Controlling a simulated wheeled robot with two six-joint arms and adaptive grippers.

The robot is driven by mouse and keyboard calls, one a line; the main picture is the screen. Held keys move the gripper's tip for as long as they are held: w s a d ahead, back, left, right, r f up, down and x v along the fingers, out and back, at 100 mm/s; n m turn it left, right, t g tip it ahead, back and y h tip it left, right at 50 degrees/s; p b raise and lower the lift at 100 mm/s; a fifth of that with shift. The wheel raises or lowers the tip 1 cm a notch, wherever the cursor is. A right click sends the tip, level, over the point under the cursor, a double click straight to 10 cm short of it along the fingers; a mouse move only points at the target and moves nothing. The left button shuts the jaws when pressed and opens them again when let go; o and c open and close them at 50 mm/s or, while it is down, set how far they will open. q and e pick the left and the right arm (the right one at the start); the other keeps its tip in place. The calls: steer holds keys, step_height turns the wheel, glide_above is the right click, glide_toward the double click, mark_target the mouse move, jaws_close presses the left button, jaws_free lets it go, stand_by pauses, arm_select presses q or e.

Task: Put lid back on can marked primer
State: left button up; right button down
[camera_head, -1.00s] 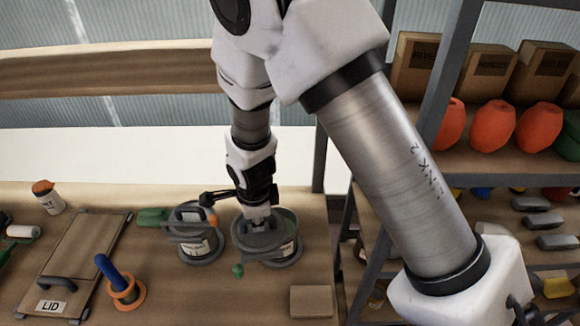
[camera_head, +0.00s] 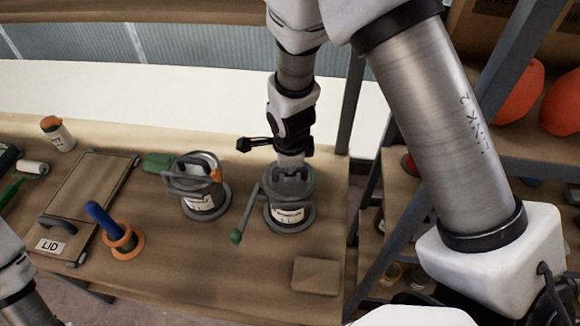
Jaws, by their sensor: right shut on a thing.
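My right gripper (camera_head: 291,166) points down over the right-hand grey can (camera_head: 290,222). It is shut on a grey lid (camera_head: 291,184) at the can's top. The lid lines up with the can, but I cannot tell whether it is fully seated or slightly above the rim. The can stands upright on a round base and has a white label too small to read surely. A second grey can (camera_head: 202,207), also labelled, stands to its left with grey and orange parts on top. My left arm shows only at the lower left edge; its gripper is out of view.
A rod with a green knob (camera_head: 236,237) sticks out left of the right-hand can. A wooden block (camera_head: 316,275) lies near the bench's right front corner. A blue-handled tool in an orange ring (camera_head: 124,242) and a board labelled LID (camera_head: 93,195) are left. Shelving stands right.

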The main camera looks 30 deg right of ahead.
steer(key=shift+s+a, duration=0.1)
steer(key=shift+a, duration=0.15)
steer(key=shift+d+f, duration=0.15)
steer(key=shift+d, duration=0.1)
steer(key=shift+a, duration=0.15)
steer(key=shift+p, duration=0.45)
steer(key=shift+f+b, duration=0.4)
steer(key=shift+b, duration=1.05)
stand_by(0.5)
steer(key=c, duration=1.1)
jaws_free()
steer(key=shift+o, duration=0.6)
